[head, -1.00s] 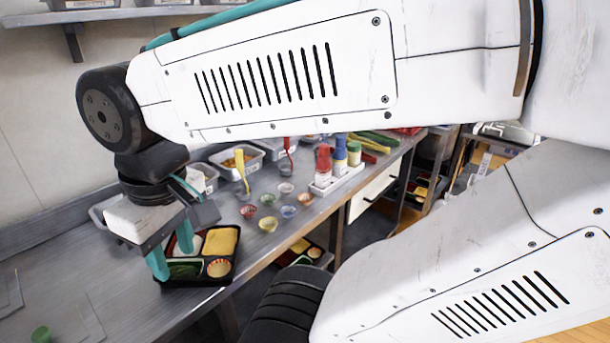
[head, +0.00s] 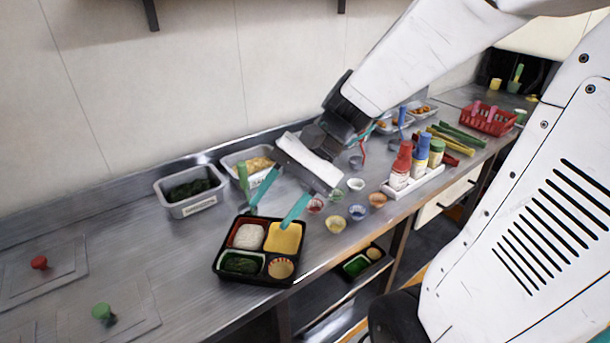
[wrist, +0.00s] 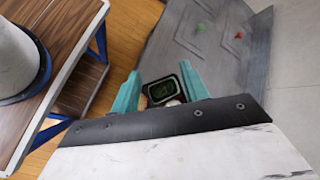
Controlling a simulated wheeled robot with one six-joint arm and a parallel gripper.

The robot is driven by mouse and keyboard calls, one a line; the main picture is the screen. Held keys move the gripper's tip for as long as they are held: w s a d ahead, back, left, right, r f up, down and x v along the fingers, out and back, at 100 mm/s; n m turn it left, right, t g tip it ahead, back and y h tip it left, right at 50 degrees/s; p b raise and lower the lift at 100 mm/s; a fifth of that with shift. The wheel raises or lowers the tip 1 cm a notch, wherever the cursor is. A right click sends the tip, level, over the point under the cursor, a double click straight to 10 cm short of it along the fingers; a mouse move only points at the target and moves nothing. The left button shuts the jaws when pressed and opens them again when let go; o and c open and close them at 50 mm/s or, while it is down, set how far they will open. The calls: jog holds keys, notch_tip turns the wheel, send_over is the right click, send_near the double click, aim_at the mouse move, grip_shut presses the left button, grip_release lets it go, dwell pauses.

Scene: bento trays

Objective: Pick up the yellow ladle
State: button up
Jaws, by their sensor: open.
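I cannot make out the yellow ladle in either current view; my gripper and wrist cover part of the counter's back row in the head view. My gripper (head: 269,219) is open and empty, its two teal fingers pointing down over the black bento tray (head: 262,281). In the wrist view the open fingers (wrist: 160,68) frame the tray's green-filled compartment. A green handle (head: 243,177) stands upright by the pans, left of my gripper. A red handle (head: 362,146) and a blue handle (head: 402,116) show to its right.
Pans of dark greens (head: 187,206) and yellow food stand behind the tray. Several small cups, including a yellow one (head: 336,224), lie right of it. A white bottle caddy (head: 413,187) stands further right. The front-left counter is mostly clear, with red and green knobs.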

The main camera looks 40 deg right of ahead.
jog(key=w+d+f+m+t+y, duration=0.4)
jog(key=w+d+m+t, duration=0.7)
jog(key=w, duration=0.3)
jog(key=w+d+f+m+t+h, duration=0.2)
jog(key=d+f+m+t+h, duration=0.15)
jog(key=d+m, duration=0.35)
jog(key=w+d+f+m+t+h, duration=0.2)
jog(key=d+f+m+t+h, duration=0.25)
jog(key=d, duration=0.45)
jog(key=shift+m+g, duration=0.65)
jog(key=shift+g, duration=0.15)
jog(key=x, duration=0.7)
jog(key=shift+w, duration=0.25)
grip_shut()
